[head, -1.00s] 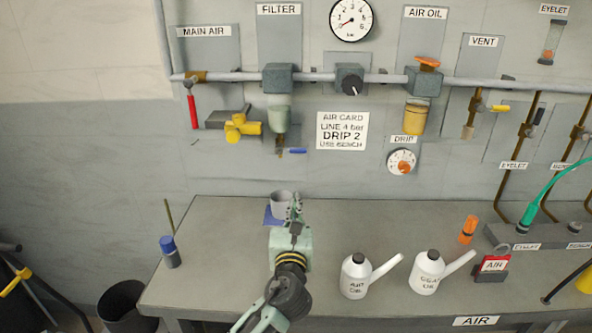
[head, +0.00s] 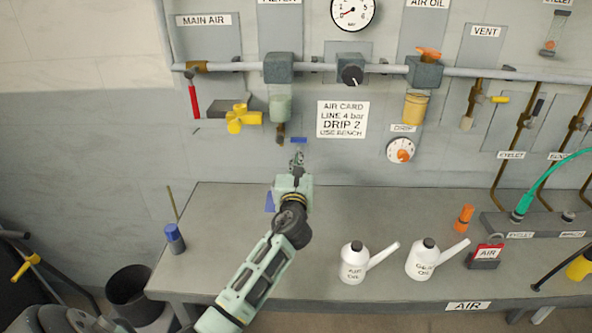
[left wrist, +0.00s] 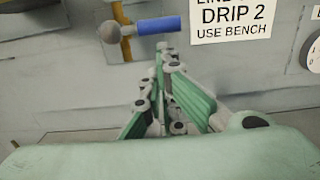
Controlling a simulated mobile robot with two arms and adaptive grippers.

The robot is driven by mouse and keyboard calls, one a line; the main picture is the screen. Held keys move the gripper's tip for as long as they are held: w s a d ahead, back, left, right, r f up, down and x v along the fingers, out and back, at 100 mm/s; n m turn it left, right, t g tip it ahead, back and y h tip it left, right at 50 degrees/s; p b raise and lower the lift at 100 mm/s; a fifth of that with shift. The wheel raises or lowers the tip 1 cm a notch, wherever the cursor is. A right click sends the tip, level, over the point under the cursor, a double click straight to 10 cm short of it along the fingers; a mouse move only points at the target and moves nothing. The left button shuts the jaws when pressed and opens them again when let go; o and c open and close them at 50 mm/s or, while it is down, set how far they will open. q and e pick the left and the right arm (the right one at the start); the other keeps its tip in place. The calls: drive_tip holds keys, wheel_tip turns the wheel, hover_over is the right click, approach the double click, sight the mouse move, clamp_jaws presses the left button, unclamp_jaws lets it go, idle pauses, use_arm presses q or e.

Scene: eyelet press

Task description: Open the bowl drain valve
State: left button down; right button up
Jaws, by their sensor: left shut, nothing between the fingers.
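The bowl drain valve (head: 281,138) hangs under the filter bowl (head: 281,107) on the wall panel. Its blue lever (head: 299,140) points sideways to the right. In the left wrist view the lever (left wrist: 158,25) lies roughly level, beside a round grey-brown valve body (left wrist: 110,32). My left gripper (head: 298,159) is shut and empty, just below the lever in the head view. In the left wrist view its fingertips (left wrist: 165,48) show just under the lever's right part; whether they touch it I cannot tell. My right gripper is not in view.
The bench (head: 370,215) lies below. The yellow valve handle (head: 242,119) and red lever (head: 194,101) are left of the filter. The air card (head: 342,119) is right.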

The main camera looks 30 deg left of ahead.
use_arm(q)
drive_tip(key=shift+r, duration=0.15)
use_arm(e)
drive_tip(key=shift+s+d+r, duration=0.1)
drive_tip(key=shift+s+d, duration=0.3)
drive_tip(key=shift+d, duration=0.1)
use_arm(q)
drive_tip(key=shift+r, duration=0.1)
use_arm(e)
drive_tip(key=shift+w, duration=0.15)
use_arm(q)
drive_tip(key=shift+w+d+r+n, duration=0.15)
drive_tip(key=shift+n, duration=0.35)
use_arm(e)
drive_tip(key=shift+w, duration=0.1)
use_arm(q)
drive_tip(key=shift+w+d+r+n, duration=0.1)
drive_tip(key=shift+d+r+n, duration=0.1)
drive_tip(key=shift+n, duration=0.3)
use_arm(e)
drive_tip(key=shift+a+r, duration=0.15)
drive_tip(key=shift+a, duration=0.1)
